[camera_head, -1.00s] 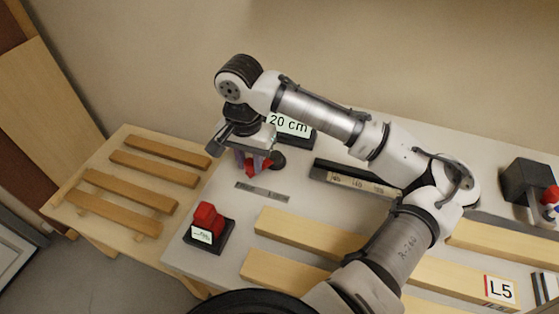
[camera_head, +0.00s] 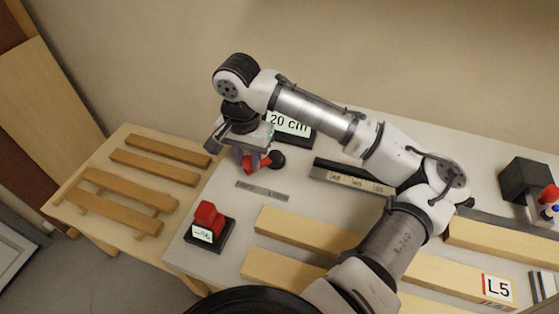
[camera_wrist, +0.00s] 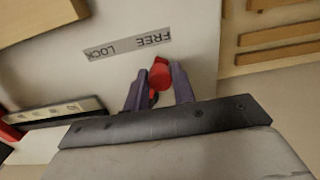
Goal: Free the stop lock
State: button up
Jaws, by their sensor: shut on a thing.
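The stop lock's red lever (camera_head: 262,162) shows between and beside my gripper's fingers, next to a round black knob (camera_head: 278,159). My gripper (camera_head: 247,164) is shut on the red lever, low over the bench. In the wrist view, the fingers (camera_wrist: 157,88) stand on either side of the red lever (camera_wrist: 160,73); their grip partly hides it. A grey plate (camera_head: 262,190) lies in front of the lever. In the wrist view, the plate (camera_wrist: 127,47) reads FREE and LOCK, upside down, with FREE nearer the lever.
A black "20 cm" display (camera_head: 290,124) stands behind the gripper. A red block on a black base (camera_head: 208,226) stands at the bench's front left. A dark rail with a scale (camera_head: 350,178) and wooden beams (camera_head: 310,230) lie right. A slatted side table (camera_head: 130,185) adjoins left.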

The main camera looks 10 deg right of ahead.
jog(key=o, duration=0.7)
jog(key=shift+r, duration=0.1)
notch_tip(320, 180, up, 7)
jog(key=p, duration=0.6)
jog(key=shift+f+p, duration=0.2)
jog(key=shift+p, duration=0.15)
jog(key=shift+r, duration=1.1)
